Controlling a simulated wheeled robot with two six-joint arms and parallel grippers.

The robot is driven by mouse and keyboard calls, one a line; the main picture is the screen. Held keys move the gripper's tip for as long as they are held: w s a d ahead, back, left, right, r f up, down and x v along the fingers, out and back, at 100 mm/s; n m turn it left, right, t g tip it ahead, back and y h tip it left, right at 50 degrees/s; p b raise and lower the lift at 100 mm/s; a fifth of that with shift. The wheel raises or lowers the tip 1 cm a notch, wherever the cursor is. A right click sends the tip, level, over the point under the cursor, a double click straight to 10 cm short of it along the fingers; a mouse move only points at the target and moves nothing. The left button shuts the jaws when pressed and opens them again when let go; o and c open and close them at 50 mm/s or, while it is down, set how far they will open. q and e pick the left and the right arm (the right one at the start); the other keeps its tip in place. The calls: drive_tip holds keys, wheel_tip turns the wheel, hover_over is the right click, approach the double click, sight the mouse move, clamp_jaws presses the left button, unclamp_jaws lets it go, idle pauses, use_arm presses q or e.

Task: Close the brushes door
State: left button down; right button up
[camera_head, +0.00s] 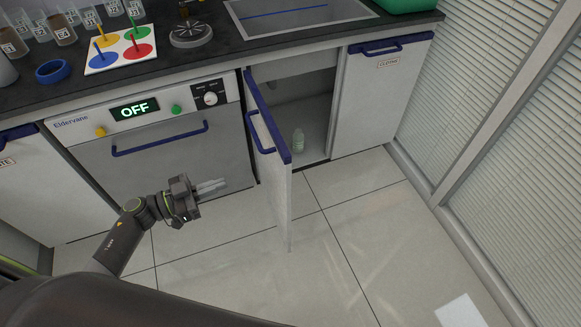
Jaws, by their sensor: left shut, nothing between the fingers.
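An open cabinet door (272,179) with a blue top edge and a blue handle (262,134) swings out toward me, under the sink. Its label does not show from here, so I cannot confirm it is the brushes door. My left gripper (216,187) is shut and empty, to the left of the door, in front of the oven and apart from both. My right gripper is not in view.
The oven (150,150) reads OFF and its door is shut. A cabinet labelled clothes or similar (378,95) on the right is shut. The counter (210,55) holds jars, a coloured board (121,50) and a sink (300,14).

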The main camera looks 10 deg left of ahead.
sight(284, 166)
use_arm(q)
drive_tip(key=shift+m+g+h, duration=0.3)
drive_tip(key=shift+m+g, duration=0.2)
drive_tip(key=x, duration=0.9)
drive_tip(key=p+x, duration=0.1)
drive_tip(key=x, duration=0.4)
drive_tip(key=shift+s+d+r, duration=0.1)
drive_tip(key=shift+d+r, duration=0.3)
drive_tip(key=shift+d, duration=0.1)
